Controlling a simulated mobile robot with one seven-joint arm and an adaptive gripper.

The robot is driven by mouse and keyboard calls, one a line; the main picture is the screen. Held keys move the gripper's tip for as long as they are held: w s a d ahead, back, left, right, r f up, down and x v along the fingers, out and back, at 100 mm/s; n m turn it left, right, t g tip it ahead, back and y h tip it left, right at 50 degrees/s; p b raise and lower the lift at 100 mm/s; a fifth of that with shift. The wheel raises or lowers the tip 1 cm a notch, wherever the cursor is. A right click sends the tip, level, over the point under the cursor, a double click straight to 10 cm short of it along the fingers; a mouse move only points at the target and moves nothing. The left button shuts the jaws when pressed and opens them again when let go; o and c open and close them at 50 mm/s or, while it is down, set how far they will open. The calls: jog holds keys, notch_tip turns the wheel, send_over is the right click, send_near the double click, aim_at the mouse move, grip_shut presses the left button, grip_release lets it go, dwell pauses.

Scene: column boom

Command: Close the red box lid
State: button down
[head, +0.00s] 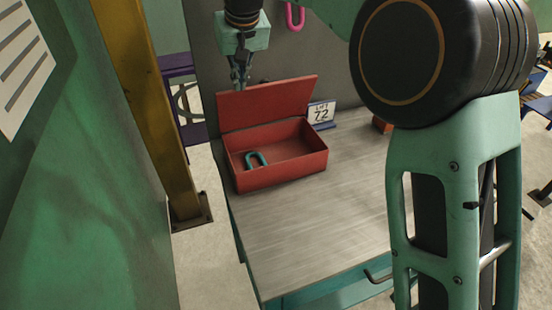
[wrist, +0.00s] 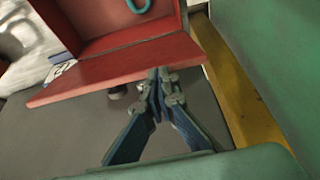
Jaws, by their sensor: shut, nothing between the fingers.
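The red box (head: 290,150) stands on the bench top with its lid (head: 262,104) open, raised roughly upright along the far side. A teal U-shaped piece (head: 257,158) lies inside the box, and part of it shows in the wrist view (wrist: 139,6). My gripper (head: 240,86) points down at the lid's upper edge, towards its left end. In the wrist view the closed fingertips (wrist: 160,73) reach the edge of the lid (wrist: 115,68); I cannot tell whether they touch it. The fingers hold nothing.
The bench top (head: 310,220) in front of the box is clear. A yellow post (head: 150,110) stands to the left.

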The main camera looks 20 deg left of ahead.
jog(key=shift+f, duration=0.35)
notch_tip(320, 180, up, 6)
jog(key=p, duration=0.6)
jog(key=shift+w+a+r, duration=0.1)
jog(key=shift+r, duration=0.15)
jog(key=shift+f, duration=0.1)
dwell(0.7)
